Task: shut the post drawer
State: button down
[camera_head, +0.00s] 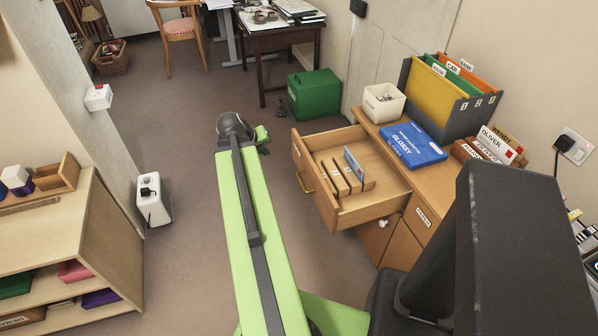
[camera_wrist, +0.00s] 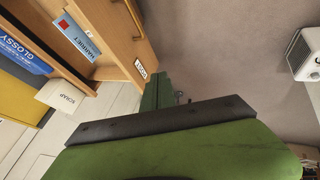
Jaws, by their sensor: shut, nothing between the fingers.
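The post drawer (camera_head: 345,205) is wooden and stands pulled well out of the desk in the head view. Wooden dividers and an upright blue-and-white card (camera_head: 353,163) are inside it. Its front, with a handle (camera_head: 304,182), faces left. In the wrist view the drawer front (camera_wrist: 122,35) shows at the top, with a small white label (camera_wrist: 140,68), and the card (camera_wrist: 78,38) beside it. My gripper (camera_head: 262,138) is shut and empty, left of the drawer front and apart from it. Its fingertips are hard to make out; a green and dark part of my arm fills the lower wrist view.
On the desk (camera_head: 395,175) stand a white scrap bin (camera_head: 384,103), a blue GLOSSY box (camera_head: 413,145) and a folder rack (camera_head: 437,98). A green box (camera_head: 314,95) is on the floor beyond the drawer.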

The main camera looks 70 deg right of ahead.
jog(key=s+d, duration=0.3)
jog(key=s, duration=0.1)
jog(key=b, duration=0.8)
send_near(303, 157)
jog(key=a+x, duration=0.1)
jog(key=x, duration=0.3)
jog(key=shift+d+f+m+g, duration=0.3)
jog(key=shift+d+m, duration=0.1)
jog(key=shift+d, duration=0.2)
